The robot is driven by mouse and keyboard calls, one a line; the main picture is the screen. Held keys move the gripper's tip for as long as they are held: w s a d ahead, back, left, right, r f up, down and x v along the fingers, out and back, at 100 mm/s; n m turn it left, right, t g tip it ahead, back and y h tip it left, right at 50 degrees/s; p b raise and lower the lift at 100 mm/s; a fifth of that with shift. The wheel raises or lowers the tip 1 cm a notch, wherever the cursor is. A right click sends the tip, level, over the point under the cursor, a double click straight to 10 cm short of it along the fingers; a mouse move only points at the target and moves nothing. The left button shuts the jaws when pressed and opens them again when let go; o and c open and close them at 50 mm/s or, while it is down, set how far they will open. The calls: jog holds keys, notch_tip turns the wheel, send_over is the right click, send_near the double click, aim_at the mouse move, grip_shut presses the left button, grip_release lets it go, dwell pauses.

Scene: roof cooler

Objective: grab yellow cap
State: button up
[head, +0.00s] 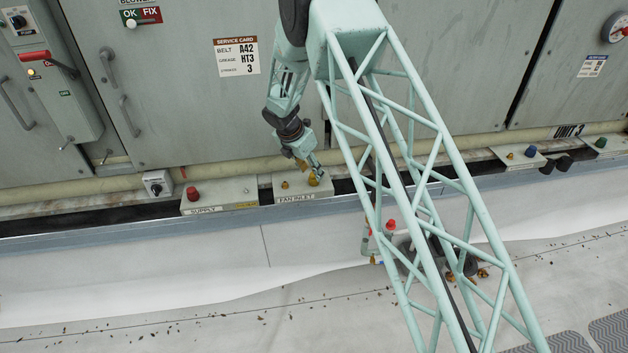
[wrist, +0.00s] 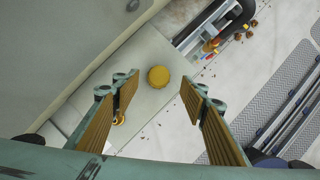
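The yellow cap (head: 313,180) sits on top of the pale box labelled FAN INLET (head: 279,197), near its right end. In the wrist view the round cap (wrist: 158,77) lies between the lines of the two fingertips, just beyond them. My gripper (head: 317,170) is directly above the cap in the head view, close to it. In the wrist view my gripper (wrist: 160,86) is open, with a finger on each side and nothing held. A small brass fitting (head: 285,185) stands left of the cap on the same box; it also shows beside the left finger (wrist: 118,119).
A SUPPLY box with a red cap (head: 193,194) stands to the left. Boxes with a blue cap (head: 531,151) and a green cap (head: 600,143) are far right. Grey cabinet panels (head: 180,90) rise behind. A tool tray (wrist: 215,35) shows in the wrist view.

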aim_at(313, 175)
jog(key=shift+f, duration=0.1)
dwell(0.3)
jog(key=shift+b+x, duration=0.65)
jog(key=shift+x, duration=1.95)
jog(key=shift+w, duration=0.15)
jog(key=c, duration=0.8)
